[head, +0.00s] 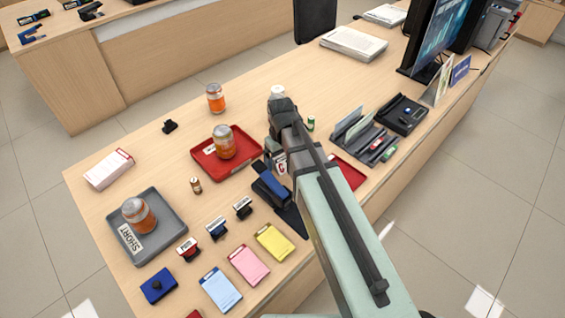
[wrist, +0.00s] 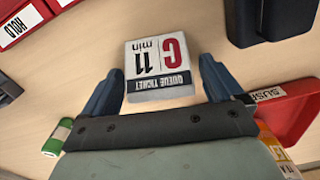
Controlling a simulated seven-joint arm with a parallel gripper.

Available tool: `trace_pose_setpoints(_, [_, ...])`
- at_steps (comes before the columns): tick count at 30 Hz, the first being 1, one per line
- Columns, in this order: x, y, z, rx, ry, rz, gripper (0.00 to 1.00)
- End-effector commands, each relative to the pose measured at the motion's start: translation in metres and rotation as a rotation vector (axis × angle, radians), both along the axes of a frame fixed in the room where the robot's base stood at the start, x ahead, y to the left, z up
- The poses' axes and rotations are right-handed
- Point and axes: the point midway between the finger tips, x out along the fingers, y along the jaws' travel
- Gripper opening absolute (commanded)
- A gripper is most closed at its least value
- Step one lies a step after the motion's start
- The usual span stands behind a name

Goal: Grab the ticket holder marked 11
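The ticket holder (wrist: 158,62) shows in the wrist view as a small white card-like block with a red C, a black 11, "min" and a dark "QUEUE TICKET" band, upside down. My gripper (wrist: 161,75) is open, with one blue finger on each side of the ticket holder near its lower end. Gaps show between the fingers and its sides, and nothing is held. In the head view, the ticket holder (head: 281,165) is mostly hidden by my arm; only a bit of its face with the red C shows.
A green-and-white cylinder (wrist: 57,137) lies left of my gripper. A red tray (wrist: 290,112) is at its right, and a dark box (wrist: 270,22) is above right.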

Motion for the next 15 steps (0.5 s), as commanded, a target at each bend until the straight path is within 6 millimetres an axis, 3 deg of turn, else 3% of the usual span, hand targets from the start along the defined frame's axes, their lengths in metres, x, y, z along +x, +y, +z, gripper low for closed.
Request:
trace_pose_setpoints(2, [0.0001, 0.0001, 0.0001, 0.0, 0.0, 0.0, 0.85])
trace_pose_setpoints(15, [0.0, 0.0, 0.0002, 0.0, 0.0, 0.0, 0.43])
